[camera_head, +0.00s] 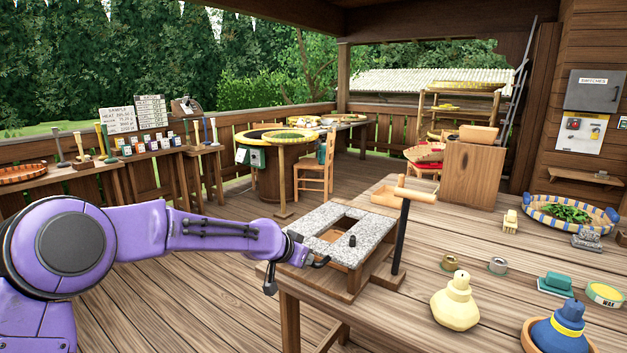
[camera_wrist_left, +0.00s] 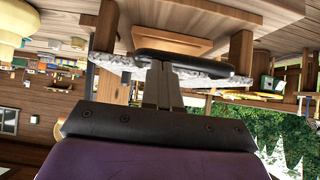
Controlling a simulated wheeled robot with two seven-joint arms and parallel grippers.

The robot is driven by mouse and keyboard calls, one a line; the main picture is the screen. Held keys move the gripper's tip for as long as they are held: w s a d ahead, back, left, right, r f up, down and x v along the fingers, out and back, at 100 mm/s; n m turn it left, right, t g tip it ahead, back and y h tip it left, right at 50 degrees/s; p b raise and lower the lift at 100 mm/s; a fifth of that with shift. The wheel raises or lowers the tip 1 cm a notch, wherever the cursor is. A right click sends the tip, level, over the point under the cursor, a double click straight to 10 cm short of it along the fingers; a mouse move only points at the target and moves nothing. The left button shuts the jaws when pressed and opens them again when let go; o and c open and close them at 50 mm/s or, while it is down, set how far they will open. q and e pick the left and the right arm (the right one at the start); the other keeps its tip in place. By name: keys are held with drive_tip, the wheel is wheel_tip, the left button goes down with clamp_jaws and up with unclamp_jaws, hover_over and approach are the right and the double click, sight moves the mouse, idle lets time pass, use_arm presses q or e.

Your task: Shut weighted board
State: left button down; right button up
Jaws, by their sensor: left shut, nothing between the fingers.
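The weighted board seems to be the speckled grey stone slab (camera_head: 318,222) on a wooden box (camera_head: 352,282) at the left end of the table. The slab has a rectangular opening with wood inside and a small black knob (camera_head: 352,241) near its front edge. My left gripper (camera_head: 318,263) is at the slab's near left corner, with its fingers shut and empty. In the left wrist view its fingers (camera_wrist_left: 162,85) reach a dark handle-like bar (camera_wrist_left: 190,62) along the stone edge (camera_wrist_left: 112,62). I cannot tell whether they touch it. My right gripper is in neither view.
A black post (camera_head: 401,238) with a wooden crossbar stands just right of the box. A yellow bottle (camera_head: 455,303), a blue bottle (camera_head: 562,328), a green block (camera_head: 556,283) and a basket (camera_head: 570,212) are farther right on the table (camera_head: 440,235). The table's middle is mostly clear.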

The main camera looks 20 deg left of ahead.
use_arm(q)
drive_tip(key=s+a+r+n+t+p, duration=0.25)
drive_tip(key=s+r, duration=0.45)
drive_tip(key=r, duration=0.4)
drive_tip(key=s+a+f+n+g+y, duration=0.1)
drive_tip(key=s+f+n+y, duration=0.2)
drive_tip(key=f, duration=0.6)
drive_tip(key=s+a+f+n, duration=0.1)
drive_tip(key=s+f+n, duration=0.25)
drive_tip(key=f, duration=0.55)
drive_tip(key=s+a+f+n+g+y, duration=0.1)
drive_tip(key=s+f+n+y, duration=0.1)
drive_tip(key=s+f, duration=0.5)
drive_tip(key=s+a+f+g, duration=0.1)
drive_tip(key=s+f+g, duration=0.2)
drive_tip(key=s+f, duration=0.7)
drive_tip(key=s+a+f+g+y, duration=0.1)
drive_tip(key=s+f+g, duration=0.3)
drive_tip(key=s+f, duration=0.5)
drive_tip(key=s, duration=0.9)
drive_tip(key=shift+a+f+m+b, duration=0.2)
drive_tip(key=shift+f+m+b, duration=0.1)
drive_tip(key=shift+f+b, duration=0.1)
